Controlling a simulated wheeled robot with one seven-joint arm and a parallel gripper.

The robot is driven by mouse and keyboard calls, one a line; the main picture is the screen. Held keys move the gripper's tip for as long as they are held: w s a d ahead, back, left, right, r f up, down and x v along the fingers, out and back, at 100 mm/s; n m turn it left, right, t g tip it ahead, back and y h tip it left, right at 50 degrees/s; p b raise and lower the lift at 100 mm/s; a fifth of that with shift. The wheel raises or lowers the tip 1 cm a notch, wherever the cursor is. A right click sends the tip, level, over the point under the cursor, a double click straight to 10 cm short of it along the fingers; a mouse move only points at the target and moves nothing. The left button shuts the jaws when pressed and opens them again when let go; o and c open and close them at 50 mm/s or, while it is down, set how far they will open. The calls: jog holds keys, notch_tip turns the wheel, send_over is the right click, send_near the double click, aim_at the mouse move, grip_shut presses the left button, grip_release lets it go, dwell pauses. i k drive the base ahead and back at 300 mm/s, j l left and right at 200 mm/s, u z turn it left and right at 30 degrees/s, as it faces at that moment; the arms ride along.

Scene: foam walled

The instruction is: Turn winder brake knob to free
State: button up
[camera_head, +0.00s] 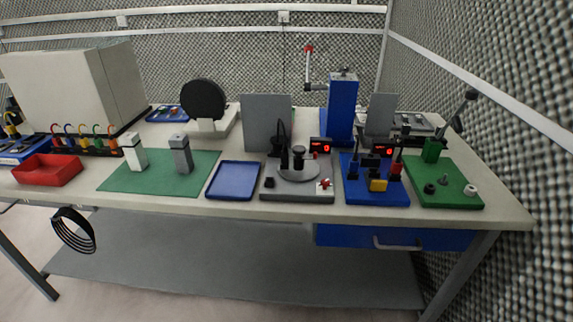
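A grey station (277,191) near the table's front middle carries a round grey disc (298,174) with black posts and a small counter with a red digit (320,146). A small red knob (324,184) sits on a light patch at its front right corner. This looks like the winder and its brake knob, but no label is readable. The knob's setting is too small to tell. My gripper is not in view.
A blue tray (233,180) lies left of the station. A blue board (376,196) with a second counter and a green board (446,201) with a raised lever stand to its right. A grey upright panel (265,121) rises behind it. The table's front edge is close.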

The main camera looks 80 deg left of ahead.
aim_at(325, 184)
jog(key=u, duration=2.4)
jog(key=i+l+u, duration=0.1)
jog(key=i+l, duration=0.55)
jog(key=i, duration=0.05)
